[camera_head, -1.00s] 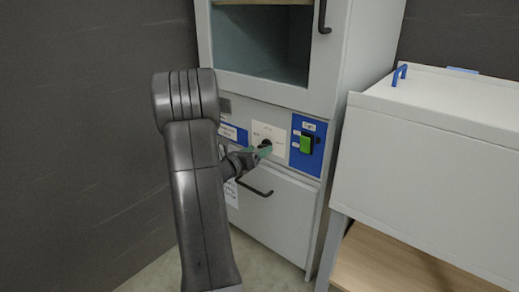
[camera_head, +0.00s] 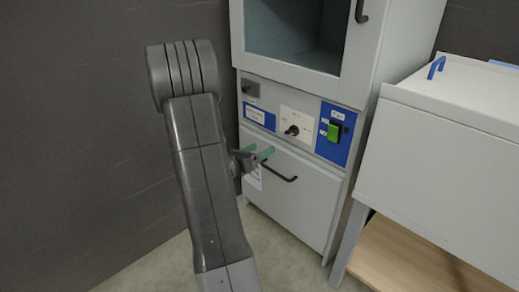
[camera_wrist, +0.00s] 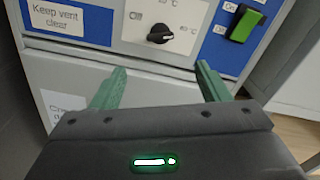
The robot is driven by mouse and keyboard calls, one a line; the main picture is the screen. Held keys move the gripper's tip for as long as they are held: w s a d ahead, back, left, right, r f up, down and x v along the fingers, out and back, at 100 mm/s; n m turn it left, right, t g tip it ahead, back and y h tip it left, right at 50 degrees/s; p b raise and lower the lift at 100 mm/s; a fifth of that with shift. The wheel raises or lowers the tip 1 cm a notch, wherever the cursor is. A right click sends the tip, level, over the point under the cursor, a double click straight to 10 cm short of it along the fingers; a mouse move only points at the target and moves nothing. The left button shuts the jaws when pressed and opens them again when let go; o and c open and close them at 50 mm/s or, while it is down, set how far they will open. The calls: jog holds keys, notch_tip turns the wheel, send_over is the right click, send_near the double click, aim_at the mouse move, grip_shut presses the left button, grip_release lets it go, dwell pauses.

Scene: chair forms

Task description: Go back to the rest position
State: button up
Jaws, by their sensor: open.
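My gripper (camera_head: 258,154) is in front of the grey cabinet, below and left of the black knob (camera_head: 292,130), partly hidden by my arm in the head view. In the wrist view its two green fingers (camera_wrist: 160,88) stand wide apart with nothing between them. The knob also shows in the wrist view (camera_wrist: 163,34), beyond the fingertips and apart from them. It sits on a white plate with temperature marks. A green switch (camera_head: 334,132) on a blue panel is to its right; it also shows in the wrist view (camera_wrist: 245,24).
The cabinet (camera_head: 293,205) has a dark bar handle (camera_head: 280,170) on its lower front, close to my gripper. An upper glass door (camera_head: 295,30) has a black handle. A dark wall is at the left.

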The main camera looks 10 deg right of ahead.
aim_at(289, 133)
jog(key=b+x, duration=0.2)
jog(key=x, duration=1.1)
jog(key=shift+w+d+b, duration=0.25)
jog(key=shift+d+b, duration=0.05)
jog(key=shift+b, duration=0.1)
